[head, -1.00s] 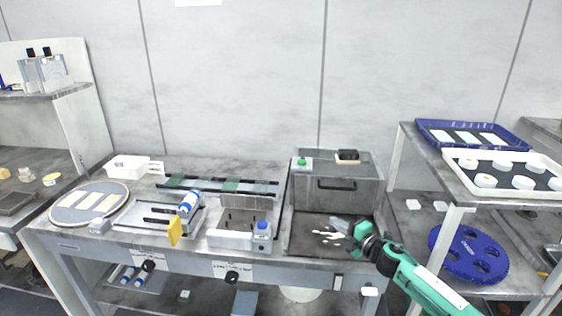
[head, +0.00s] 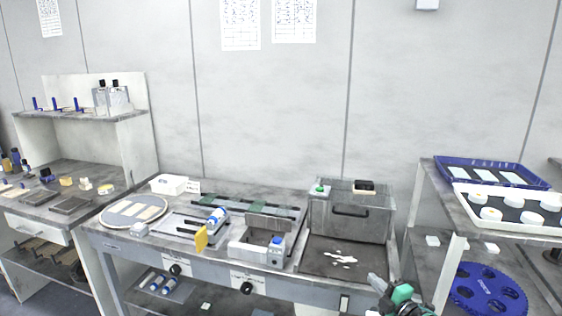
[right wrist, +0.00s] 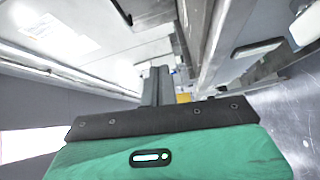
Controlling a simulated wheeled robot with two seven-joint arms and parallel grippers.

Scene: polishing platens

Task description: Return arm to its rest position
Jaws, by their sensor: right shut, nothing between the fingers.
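My right gripper (head: 379,283) is at the lower right of the head view, in front of the bench and below the front edge of the sink basin. It is shut and empty. In the right wrist view its dark closed fingers (right wrist: 156,86) point away from the green and black wrist housing. Only the end of my right arm shows in the head view. My left gripper is not in view.
The dark sink basin (head: 318,262) with white marks lies just behind my gripper. A shelf rack (head: 447,205) stands close on the right, with a blue tray (head: 440,167), a white tray (head: 471,212) and a blue disc (head: 487,290). The bench with a round platen (head: 110,219) extends left.

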